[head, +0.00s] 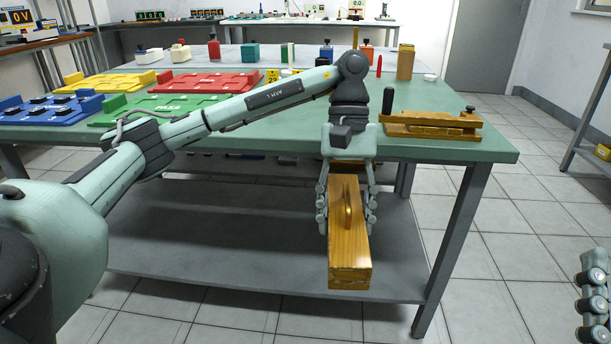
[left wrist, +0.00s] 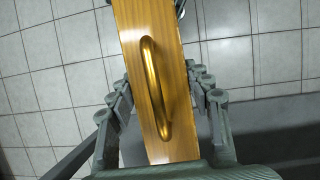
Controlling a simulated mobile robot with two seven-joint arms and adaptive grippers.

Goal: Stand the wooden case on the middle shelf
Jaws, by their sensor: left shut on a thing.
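The wooden case (head: 349,248) is a long, narrow box with a brass handle on its upper face. My left gripper (head: 347,210) is shut on it, with fingers along both long sides. The case is in front of the green bench, above and overlapping the grey shelf (head: 210,235) under the bench in the head view. I cannot tell whether it touches the shelf. In the left wrist view the case (left wrist: 175,75) lies between the fingers, over floor tiles. Part of my right gripper (head: 593,295) shows at the lower right edge; its fingertips are unclear.
The green bench top (head: 300,125) holds coloured trays, bottles and a wooden clamp-like block (head: 430,124) near its right end. A bench leg (head: 450,245) stands right of the case. The grey shelf left of the case looks clear. Open tiled floor lies right.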

